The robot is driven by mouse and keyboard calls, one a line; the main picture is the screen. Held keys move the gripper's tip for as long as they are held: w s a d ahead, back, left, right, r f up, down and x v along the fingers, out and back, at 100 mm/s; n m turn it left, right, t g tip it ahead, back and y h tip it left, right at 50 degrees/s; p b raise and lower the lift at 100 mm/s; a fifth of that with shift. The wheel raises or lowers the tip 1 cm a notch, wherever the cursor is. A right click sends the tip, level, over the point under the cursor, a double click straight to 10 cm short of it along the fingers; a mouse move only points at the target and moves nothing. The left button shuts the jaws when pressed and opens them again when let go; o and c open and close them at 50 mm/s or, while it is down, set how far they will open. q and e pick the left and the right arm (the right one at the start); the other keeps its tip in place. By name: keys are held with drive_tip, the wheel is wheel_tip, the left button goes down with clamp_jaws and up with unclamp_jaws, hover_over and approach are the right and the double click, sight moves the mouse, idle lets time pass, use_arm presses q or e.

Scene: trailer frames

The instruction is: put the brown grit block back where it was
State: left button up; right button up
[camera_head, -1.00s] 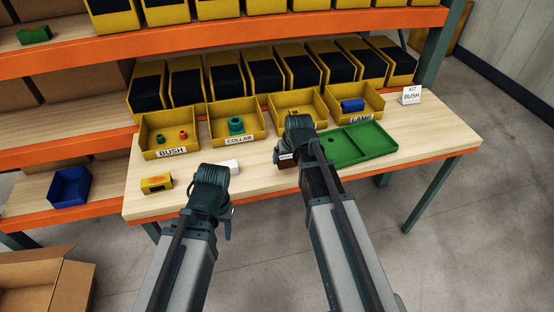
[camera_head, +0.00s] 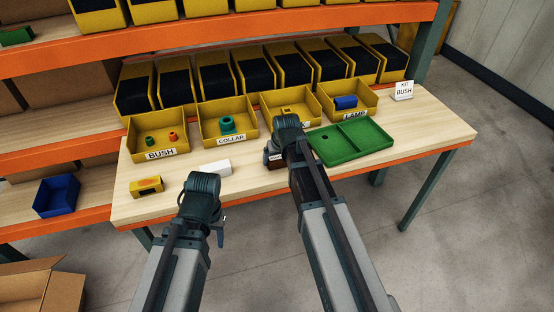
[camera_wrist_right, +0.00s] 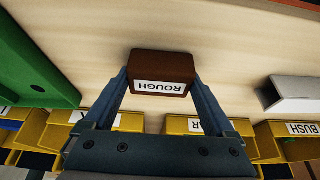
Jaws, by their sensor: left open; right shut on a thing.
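The brown grit block (camera_wrist_right: 160,65) has a white label reading "ROUGH", upside down in the right wrist view. My right gripper (camera_wrist_right: 160,86) is shut on it, one finger on each side. In the head view the brown block (camera_head: 273,160) shows only in part beside my right gripper (camera_head: 281,154), over the table between the white piece and the green tray; the arm hides the rest. I cannot tell whether it touches the table. My left gripper (camera_head: 219,230) is open and empty, off the table's front edge.
The green tray (camera_head: 375,150) lies right of the block, the white piece (camera_head: 216,168) left. A yellow block (camera_head: 146,187) sits at the table's left. Yellow bins (camera_head: 157,156) with parts line the back, and a "KIT BUSH" card (camera_head: 403,90) stands at right.

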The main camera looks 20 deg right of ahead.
drive_tip(key=shift+f, duration=0.2)
drive_tip(key=o, duration=0.9)
drive_tip(key=shift+r, duration=0.15)
drive_tip(key=p+v, duration=1.1)
drive_tip(key=v, duration=0.1)
drive_tip(key=s+a+n+g, duration=0.1)
drive_tip(key=s+a, duration=0.3)
drive_tip(key=s, duration=0.2)
drive_tip(key=s+a+f+n+g+h, duration=0.1)
drive_tip(key=s+a+g, duration=0.1)
drive_tip(key=s+a, duration=0.3)
drive_tip(key=s+a+n+g, duration=0.1)
drive_tip(key=s+a, duration=0.3)
drive_tip(key=s, duration=0.4)
drive_tip(key=shift+s+a+f+g+h, duration=0.2)
drive_tip(key=shift+s+a+g+h, duration=0.1)
drive_tip(key=shift+g, duration=0.2)
drive_tip(key=shift+w, duration=0.1)
